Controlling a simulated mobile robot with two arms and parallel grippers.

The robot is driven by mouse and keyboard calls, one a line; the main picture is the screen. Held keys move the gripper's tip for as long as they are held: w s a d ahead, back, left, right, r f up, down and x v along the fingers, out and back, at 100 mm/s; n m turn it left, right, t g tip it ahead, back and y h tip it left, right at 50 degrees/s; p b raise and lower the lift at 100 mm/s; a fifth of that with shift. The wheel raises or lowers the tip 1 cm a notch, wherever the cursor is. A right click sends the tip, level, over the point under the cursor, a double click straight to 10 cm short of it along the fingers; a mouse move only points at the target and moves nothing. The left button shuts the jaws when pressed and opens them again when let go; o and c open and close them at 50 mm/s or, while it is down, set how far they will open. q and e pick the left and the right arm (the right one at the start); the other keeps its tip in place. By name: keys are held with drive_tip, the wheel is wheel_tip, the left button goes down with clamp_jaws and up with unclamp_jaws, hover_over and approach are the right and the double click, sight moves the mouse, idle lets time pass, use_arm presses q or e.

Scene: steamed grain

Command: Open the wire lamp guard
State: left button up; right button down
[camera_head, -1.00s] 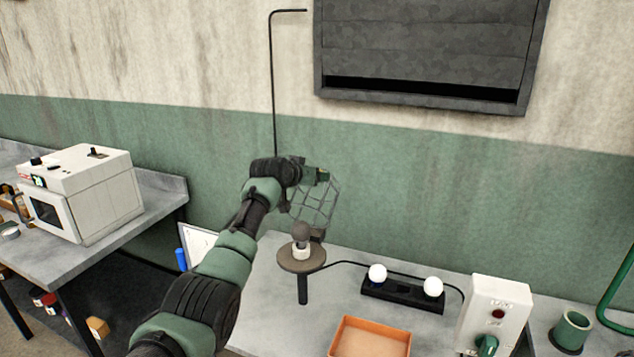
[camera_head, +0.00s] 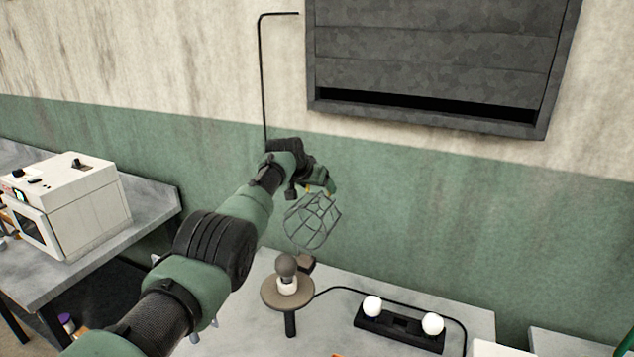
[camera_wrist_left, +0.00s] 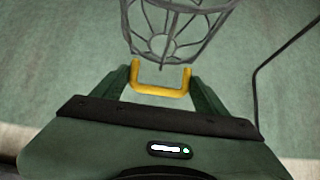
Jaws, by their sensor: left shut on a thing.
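The wire lamp guard (camera_head: 312,222) is a grey wire cage, raised and tilted up and to the right of the lamp. Its lower end is near a small brown block (camera_head: 306,262) at the back of the stand. The dark bulb (camera_head: 287,267) sits uncovered in a white socket on the round stand (camera_head: 272,294). My left gripper (camera_head: 324,188) is shut on the guard's yellow handle, which shows between the fingers in the left wrist view (camera_wrist_left: 160,90). The cage (camera_wrist_left: 178,28) lies beyond the handle there. My right gripper is not in view.
A black holder (camera_head: 398,328) with two white bulbs stands right of the lamp, with a black cable running by it. A white box-shaped appliance (camera_head: 75,212) is on the left bench. The green wall with a dark shutter (camera_head: 425,60) is behind.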

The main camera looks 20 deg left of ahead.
use_arm(q)
drive_tip(key=shift+w+r, duration=0.35)
drive_tip(key=shift+r, duration=0.25)
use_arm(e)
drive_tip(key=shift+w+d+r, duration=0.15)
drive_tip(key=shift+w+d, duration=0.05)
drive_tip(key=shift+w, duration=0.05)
use_arm(q)
drive_tip(key=o, duration=1.8)
drive_tip(key=shift+s+d, duration=0.15)
drive_tip(key=shift+s, duration=0.15)
drive_tip(key=shift+f, duration=0.1)
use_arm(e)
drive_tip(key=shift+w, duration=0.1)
